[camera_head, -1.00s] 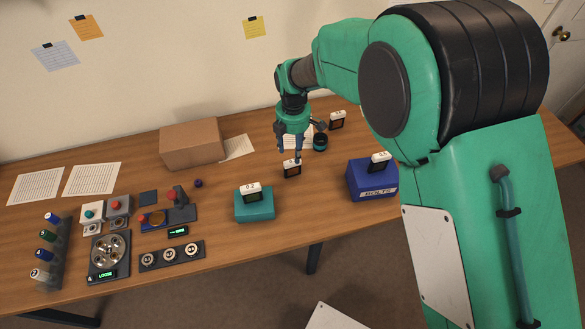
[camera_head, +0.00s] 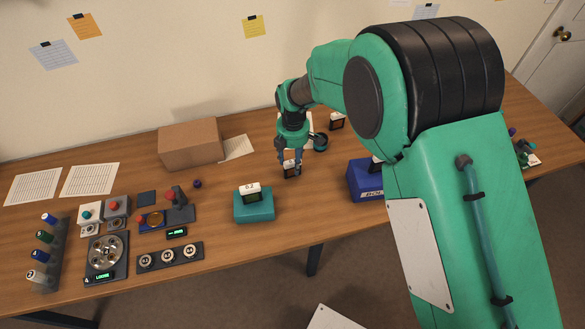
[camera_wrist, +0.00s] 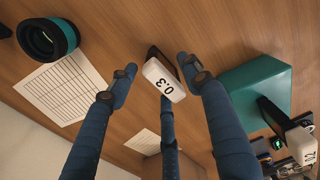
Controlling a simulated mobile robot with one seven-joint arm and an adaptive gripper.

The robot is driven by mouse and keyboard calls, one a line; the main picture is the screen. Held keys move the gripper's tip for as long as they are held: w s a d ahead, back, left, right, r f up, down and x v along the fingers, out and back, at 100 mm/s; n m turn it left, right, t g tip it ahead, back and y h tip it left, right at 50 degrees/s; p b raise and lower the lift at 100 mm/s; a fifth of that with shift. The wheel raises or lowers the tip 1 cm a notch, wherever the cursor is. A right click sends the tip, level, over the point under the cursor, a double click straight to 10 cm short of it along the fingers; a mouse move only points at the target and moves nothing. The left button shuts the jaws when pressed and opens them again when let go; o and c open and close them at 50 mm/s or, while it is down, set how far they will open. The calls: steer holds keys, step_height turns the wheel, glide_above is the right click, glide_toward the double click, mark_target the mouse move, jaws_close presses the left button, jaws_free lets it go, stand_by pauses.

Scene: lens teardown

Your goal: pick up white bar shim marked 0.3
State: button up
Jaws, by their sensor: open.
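The white bar shim marked 0.3 (camera_wrist: 164,80) shows in the wrist view between my fingers, on a dark holder standing on the table. In the head view the shim (camera_head: 291,164) is partly hidden by my fingers. My gripper (camera_wrist: 160,85) is open around it, with fingers on both sides and one behind. I cannot tell whether any finger touches it. My gripper also shows in the head view (camera_head: 290,168), low over the table.
A teal block (camera_head: 254,207) carries a shim marked 0.2 (camera_head: 250,188). A blue bin (camera_head: 364,181) stands to the right, partly behind my arm. A dark lens ring (camera_head: 320,142) and another holder (camera_head: 336,121) stand behind. A cardboard box (camera_head: 191,144) is at the back left.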

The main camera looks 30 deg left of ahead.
mark_target(292, 168)
steer(key=shift+s+a+f+b, duration=0.1)
steer(key=shift+f+b, duration=0.25)
steer(key=shift+f, duration=0.9)
steer(key=shift+a+f+b, duration=0.1)
steer(key=shift+f+b, duration=0.25)
steer(key=shift+f, duration=0.85)
jaws_close()
